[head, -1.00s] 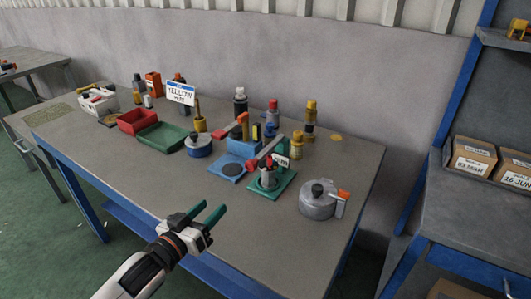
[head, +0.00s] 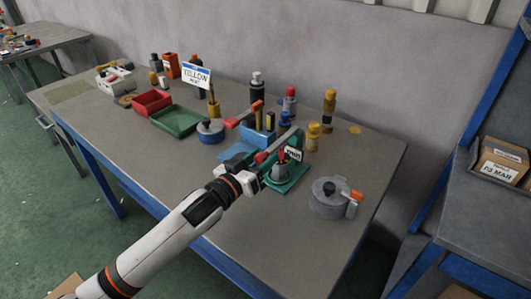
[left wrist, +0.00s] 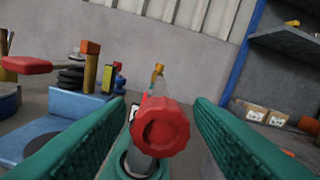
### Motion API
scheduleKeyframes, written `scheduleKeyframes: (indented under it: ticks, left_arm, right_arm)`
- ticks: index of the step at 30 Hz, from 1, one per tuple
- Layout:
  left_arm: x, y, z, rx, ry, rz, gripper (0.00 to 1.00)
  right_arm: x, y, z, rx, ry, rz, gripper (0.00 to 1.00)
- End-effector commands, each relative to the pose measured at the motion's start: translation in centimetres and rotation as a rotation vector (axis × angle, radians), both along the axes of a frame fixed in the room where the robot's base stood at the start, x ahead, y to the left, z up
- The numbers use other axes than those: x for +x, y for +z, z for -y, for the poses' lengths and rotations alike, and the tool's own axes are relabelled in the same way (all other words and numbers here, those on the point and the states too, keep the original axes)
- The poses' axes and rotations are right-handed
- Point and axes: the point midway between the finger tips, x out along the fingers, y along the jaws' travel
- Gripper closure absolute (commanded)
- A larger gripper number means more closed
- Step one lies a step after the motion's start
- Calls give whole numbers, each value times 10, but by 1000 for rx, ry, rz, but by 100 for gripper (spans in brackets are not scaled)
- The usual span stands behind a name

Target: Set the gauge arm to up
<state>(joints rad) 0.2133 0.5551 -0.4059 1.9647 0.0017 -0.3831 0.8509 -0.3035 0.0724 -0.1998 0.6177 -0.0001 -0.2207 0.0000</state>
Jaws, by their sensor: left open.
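A gauge on a green base (head: 291,184) has a grey arm with a red knob (head: 261,157) at its near end and a small lettered tag (head: 294,154). In the head view the arm slopes from the knob up to the right, toward the back. My left gripper (head: 263,172) is open and empty, close to the knob; its fingers are hard to make out there. In the left wrist view the knob (left wrist: 160,128) faces me between the two green fingers, with a gap on each side. The knob hides most of the arm. My right gripper is not in view.
Beside it, a blue stand (head: 257,139) carries another arm with a red end (head: 232,122). A grey pot-like canister (head: 329,200) with an orange-tipped lever stands at right. Bottles and a yellow cylinder (head: 313,137) stand behind. Red (head: 153,103) and green trays lie left. The table front is clear.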

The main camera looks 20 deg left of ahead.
Motion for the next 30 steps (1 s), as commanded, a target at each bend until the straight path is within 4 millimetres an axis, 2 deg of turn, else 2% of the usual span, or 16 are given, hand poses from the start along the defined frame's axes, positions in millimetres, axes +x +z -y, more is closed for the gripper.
scheduleKeyframes:
  ticks: [6, 15, 24, 30]
  left_arm:
    - [17, 0, 6, 0, -1, 0, 52]
    - [19, 0, 7, 0, 0, 0, 52]
    - [18, 0, 7, 0, 0, 0, 100]
    - [19, 1, 7, 2, -1, -1, 100]
  right_arm:
    - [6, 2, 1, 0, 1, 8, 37]
    - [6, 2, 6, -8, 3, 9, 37]
    - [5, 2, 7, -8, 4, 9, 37]
    - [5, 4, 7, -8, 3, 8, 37]
